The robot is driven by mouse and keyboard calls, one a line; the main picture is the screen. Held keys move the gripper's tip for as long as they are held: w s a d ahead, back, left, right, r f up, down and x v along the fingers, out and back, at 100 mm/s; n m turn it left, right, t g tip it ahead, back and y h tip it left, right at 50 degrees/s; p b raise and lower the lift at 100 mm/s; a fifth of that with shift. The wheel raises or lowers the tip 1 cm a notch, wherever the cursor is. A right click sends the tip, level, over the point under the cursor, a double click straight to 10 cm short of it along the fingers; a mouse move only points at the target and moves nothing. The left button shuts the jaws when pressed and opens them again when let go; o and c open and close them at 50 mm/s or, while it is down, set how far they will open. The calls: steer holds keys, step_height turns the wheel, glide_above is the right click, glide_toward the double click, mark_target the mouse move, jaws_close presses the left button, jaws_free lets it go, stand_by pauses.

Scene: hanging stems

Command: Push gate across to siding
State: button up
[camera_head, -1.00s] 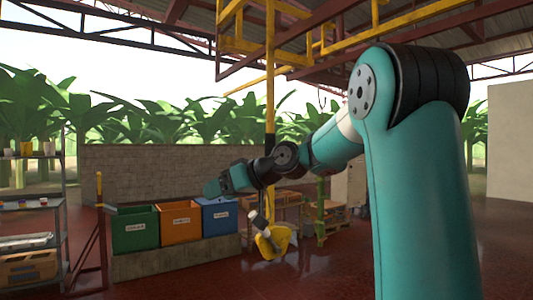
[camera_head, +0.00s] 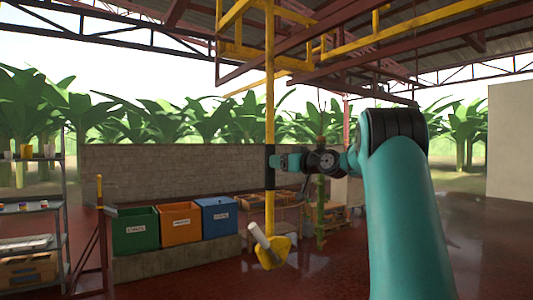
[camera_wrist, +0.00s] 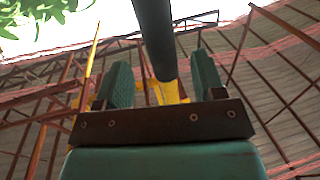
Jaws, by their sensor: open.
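A long yellow pole (camera_head: 269,90) hangs from the overhead yellow and dark red framework (camera_head: 262,48), with a black sleeve (camera_head: 270,168) around its lower middle. I cannot tell which part of the framework is the gate or the siding. My gripper (camera_head: 273,161) is at the sleeve's height, right at it. In the wrist view the dark sleeve (camera_wrist: 155,35) runs between the two teal fingers of my gripper (camera_wrist: 161,82), which stand apart on either side. Yellow metal (camera_wrist: 168,93) shows beyond it. Whether a finger touches the sleeve is unclear.
A yellow piece with a pale cylinder (camera_head: 265,243) is at the pole's foot, above the red floor. Green (camera_head: 135,232), orange (camera_head: 181,223) and blue (camera_head: 220,217) bins stand on a ledge behind, left. Shelving (camera_head: 32,208) is far left. Wooden pallets (camera_head: 330,228) stand behind right.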

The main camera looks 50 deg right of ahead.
mark_target(266, 160)
steer(key=w+p, duration=0.3)
steer(key=w, duration=0.4)
steer(key=shift+w+d, duration=0.1)
steer(key=shift+w, duration=0.1)
